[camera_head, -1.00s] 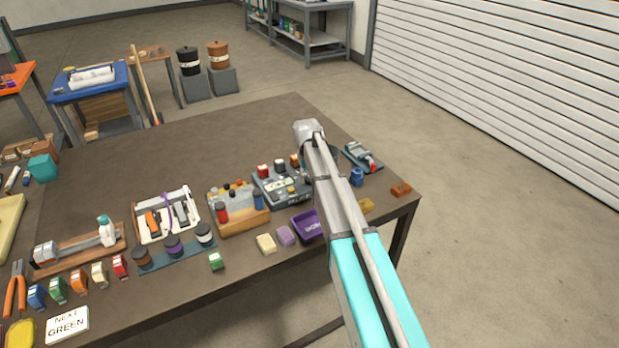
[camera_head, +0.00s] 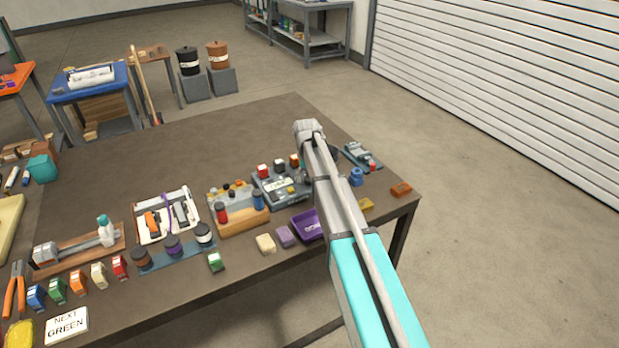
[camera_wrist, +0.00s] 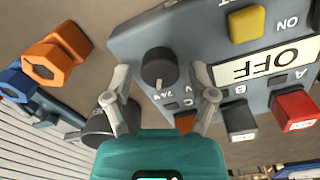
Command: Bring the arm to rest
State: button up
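My arm (camera_head: 335,190) reaches from the lower right of the head view over the right part of the brown table (camera_head: 170,150). My gripper is hidden there. In the wrist view my gripper (camera_wrist: 161,80) is open, its two fingers apart with nothing held between them. It faces a grey-blue control panel (camera_wrist: 185,45), also in the head view (camera_head: 268,192). A round dark knob (camera_wrist: 157,66) on the panel appears between the fingertips; the gap in depth is unclear. The panel has a yellow button (camera_wrist: 246,24) and a plate reading OFF (camera_wrist: 265,63).
Red (camera_wrist: 295,108) and black (camera_wrist: 238,115) switches stand beside the knob. A dark cylinder (camera_wrist: 105,125) sits behind the left finger, with orange (camera_wrist: 48,63) and blue blocks farther left. A purple bin (camera_head: 307,226) lies near the arm. The table's back (camera_head: 230,125) is clear.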

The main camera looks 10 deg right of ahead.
dwell(0.3)
jog(key=s+r+p, duration=0.2)
jog(key=s, duration=1.2)
jog(key=s+r+p, duration=0.2)
jog(key=s, duration=1.3)
jog(key=shift+s+d+n, duration=0.15)
jog(key=shift+d+n, duration=0.1)
jog(key=shift+n, duration=0.15)
